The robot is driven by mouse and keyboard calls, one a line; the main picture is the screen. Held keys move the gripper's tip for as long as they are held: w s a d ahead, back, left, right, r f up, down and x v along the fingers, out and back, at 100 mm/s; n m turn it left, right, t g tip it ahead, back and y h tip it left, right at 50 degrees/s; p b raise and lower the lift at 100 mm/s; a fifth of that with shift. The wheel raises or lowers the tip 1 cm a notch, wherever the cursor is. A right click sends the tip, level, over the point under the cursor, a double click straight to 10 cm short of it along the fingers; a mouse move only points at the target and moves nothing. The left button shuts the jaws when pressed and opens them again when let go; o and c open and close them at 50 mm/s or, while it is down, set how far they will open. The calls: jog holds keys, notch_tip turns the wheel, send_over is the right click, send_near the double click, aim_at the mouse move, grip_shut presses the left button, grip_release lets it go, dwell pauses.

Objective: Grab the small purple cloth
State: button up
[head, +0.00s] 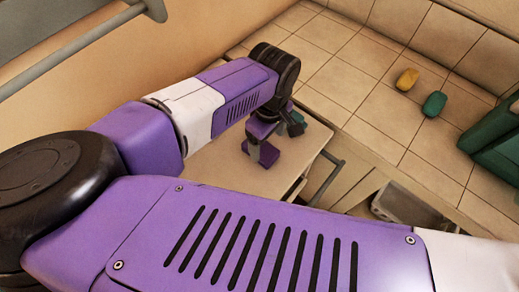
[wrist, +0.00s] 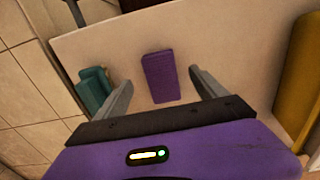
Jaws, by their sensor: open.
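The small purple cloth (wrist: 160,77) looks like a flat folded rectangle lying on the pale tabletop. In the wrist view it lies between the two grey fingers of my gripper (wrist: 161,80), with a gap on each side. The gripper is open and nothing is held. In the head view my gripper (head: 262,141) points down over the table, and the purple cloth (head: 268,155) shows partly behind a finger. I cannot tell how high the fingertips are above the table.
A teal object (wrist: 95,88) lies left of the left finger near the table edge. A mustard-yellow object (wrist: 299,72) stands at the right of the wrist view. A metal rail (head: 327,178) runs along the table's side. Yellow (head: 407,79) and green (head: 434,104) items lie on the tiled floor.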

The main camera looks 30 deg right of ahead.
aim_at(264, 151)
jog(key=f, duration=0.2)
jog(key=f+b, duration=0.1)
jog(key=f, duration=0.1)
jog(key=w+f+b, duration=0.1)
jog(key=f, duration=0.1)
jog(key=shift+a, duration=0.15)
jog(key=shift+s, duration=0.1)
jog(key=c, duration=1.4)
